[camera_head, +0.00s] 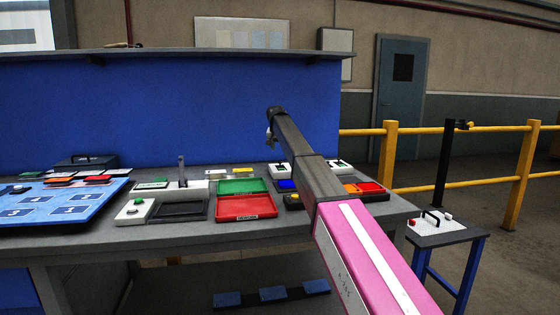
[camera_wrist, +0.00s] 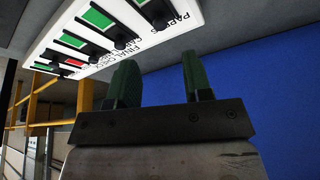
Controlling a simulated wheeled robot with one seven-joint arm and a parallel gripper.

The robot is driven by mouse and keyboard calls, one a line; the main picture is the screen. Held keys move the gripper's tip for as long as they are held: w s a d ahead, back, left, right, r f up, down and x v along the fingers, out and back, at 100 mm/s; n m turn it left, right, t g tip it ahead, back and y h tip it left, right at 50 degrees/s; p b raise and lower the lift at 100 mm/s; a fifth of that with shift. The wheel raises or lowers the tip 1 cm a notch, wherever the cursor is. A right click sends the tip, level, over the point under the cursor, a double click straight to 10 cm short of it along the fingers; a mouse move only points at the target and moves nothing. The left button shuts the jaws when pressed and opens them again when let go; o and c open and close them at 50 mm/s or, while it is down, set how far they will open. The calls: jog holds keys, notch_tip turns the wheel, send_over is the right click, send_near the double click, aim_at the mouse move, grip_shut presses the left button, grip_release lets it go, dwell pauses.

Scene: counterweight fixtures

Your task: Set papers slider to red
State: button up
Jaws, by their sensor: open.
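In the wrist view a white slider panel (camera_wrist: 188,22) fills the top left. It carries several black sliders, with green windows and one red window. The word PAPERS shows at its right end, upside down and cut by the frame. The papers slider (camera_wrist: 159,17) is the black knob nearest that word, with green showing beside it at the frame's top edge. My gripper (camera_wrist: 159,60) is open and empty, its two green fingers apart from the panel. In the head view my gripper (camera_head: 271,132) hangs above the back of the table, by the blue wall.
The grey table (camera_head: 95,243) holds a red tray (camera_head: 245,207), a green tray (camera_head: 242,186), a dark tray (camera_head: 179,211) and a blue numbered board (camera_head: 60,203). Small white boxes stand behind my arm. A yellow railing (camera_head: 455,131) and a small side stand (camera_head: 447,240) are at the right.

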jog(key=x, duration=0.8)
